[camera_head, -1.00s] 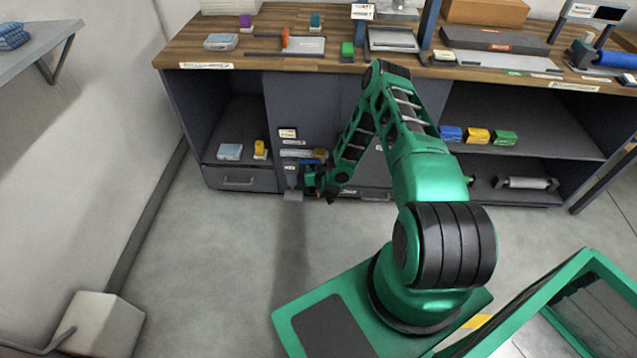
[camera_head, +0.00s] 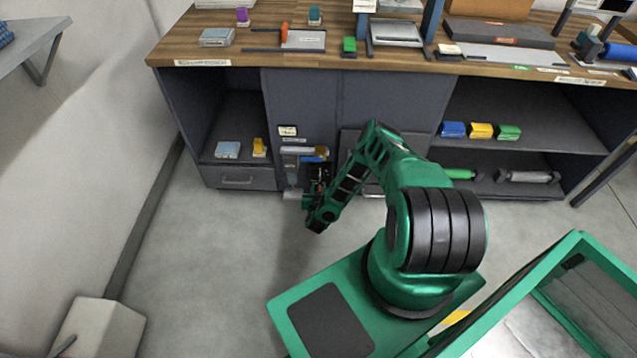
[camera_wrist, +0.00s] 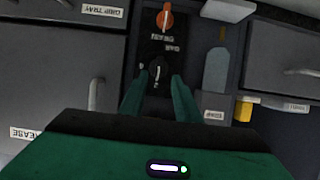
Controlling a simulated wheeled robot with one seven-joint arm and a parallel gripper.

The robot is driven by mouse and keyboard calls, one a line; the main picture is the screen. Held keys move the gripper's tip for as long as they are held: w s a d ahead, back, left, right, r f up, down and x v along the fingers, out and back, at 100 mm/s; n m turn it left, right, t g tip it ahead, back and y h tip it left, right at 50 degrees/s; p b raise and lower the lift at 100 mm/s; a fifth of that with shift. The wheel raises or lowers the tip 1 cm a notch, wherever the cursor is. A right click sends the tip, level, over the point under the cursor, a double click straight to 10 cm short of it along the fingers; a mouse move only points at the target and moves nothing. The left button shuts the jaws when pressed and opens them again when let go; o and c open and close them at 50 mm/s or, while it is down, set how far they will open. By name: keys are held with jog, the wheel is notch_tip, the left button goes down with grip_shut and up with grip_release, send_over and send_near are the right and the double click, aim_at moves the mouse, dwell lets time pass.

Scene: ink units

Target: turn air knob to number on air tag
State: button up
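A dark control panel (camera_wrist: 176,47) fills the upper middle of the wrist view. It carries an orange knob (camera_wrist: 165,18) at the top and a black knob (camera_wrist: 157,71) below it. The lettering beside them is too small to read, so I cannot tell which knob is the air one. My gripper (camera_wrist: 157,82) is open, with its green fingers on either side of the black knob's lower part; contact is unclear. In the head view my gripper (camera_head: 316,190) is low at the cabinet front. A white tag (camera_head: 288,130) is above the panel, its number unreadable.
Cabinet doors and handles flank the panel. A yellow block (camera_head: 259,147) and a pale blue box (camera_head: 228,149) sit on the left shelf. Blue (camera_head: 453,129), yellow and green blocks sit on the right shelf. The worktop (camera_head: 235,57) above is cluttered. Floor in front is clear at left.

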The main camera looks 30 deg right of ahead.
aim_at(320, 181)
jog(key=x, duration=0.6)
jog(key=shift+w+d+f, duration=0.1)
jog(key=shift+d, duration=0.2)
jog(key=shift+c, duration=0.3)
grip_shut()
